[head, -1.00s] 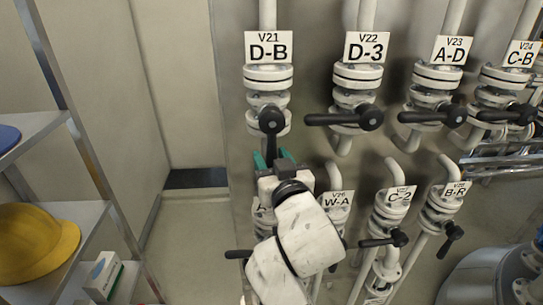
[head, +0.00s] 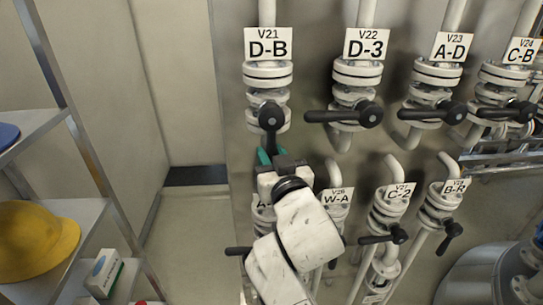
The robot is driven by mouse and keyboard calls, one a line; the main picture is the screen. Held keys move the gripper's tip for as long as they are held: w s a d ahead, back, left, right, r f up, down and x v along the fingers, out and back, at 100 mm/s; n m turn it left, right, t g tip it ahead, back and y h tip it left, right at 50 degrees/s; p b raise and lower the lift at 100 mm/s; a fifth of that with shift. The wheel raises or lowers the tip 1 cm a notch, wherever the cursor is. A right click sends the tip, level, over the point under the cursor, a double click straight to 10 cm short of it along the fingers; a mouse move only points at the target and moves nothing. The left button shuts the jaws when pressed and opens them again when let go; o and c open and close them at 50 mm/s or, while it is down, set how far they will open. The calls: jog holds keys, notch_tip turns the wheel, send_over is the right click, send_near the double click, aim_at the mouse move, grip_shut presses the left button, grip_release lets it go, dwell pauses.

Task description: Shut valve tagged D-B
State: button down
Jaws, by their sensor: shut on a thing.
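The valve tagged D-B (head: 268,72) is the leftmost of the upper row, under its white V21 tag (head: 268,45). Its black lever (head: 271,118) points down from the hub, roughly in line with the vertical pipe. My gripper (head: 268,155), with teal fingers, is shut on the lower part of this lever, just below the hub. The far finger and the lever's tip are partly hidden by the gripper body.
The neighbouring valve D-3 (head: 357,75) has its lever (head: 340,116) across the pipe, pointing left. A-D (head: 437,75) and C-B (head: 503,78) stand further right. Lower valves W-A (head: 337,210) and C-2 (head: 388,215) are close to my arm. A shelf with a yellow helmet (head: 38,240) stands left.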

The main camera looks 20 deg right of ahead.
jog(key=shift+a+f+b, duration=0.1)
jog(key=shift+a+b, duration=0.05)
jog(key=shift+b, duration=0.3)
jog(key=shift+w+a+f+m+b, duration=0.15)
jog(key=shift+a+m+b, duration=0.2)
jog(key=shift+m+b, duration=0.45)
jog(key=w+a+r+m+t+h+b, duration=0.1)
jog(key=a+r+m+h+b, duration=0.3)
jog(key=m+b, duration=1.4)
jog(key=shift+w+a+r+m+t+b, duration=0.3)
jog(key=shift+w+a+r+b, duration=0.35)
jog(key=shift+a+r+b, duration=1.6)
jog(key=shift+d+r+p, duration=0.45)
jog(key=shift+d+r, duration=0.05)
jog(key=shift+d, duration=0.1)
jog(key=c, duration=1)
grip_release()
jog(key=shift+f, duration=0.1)
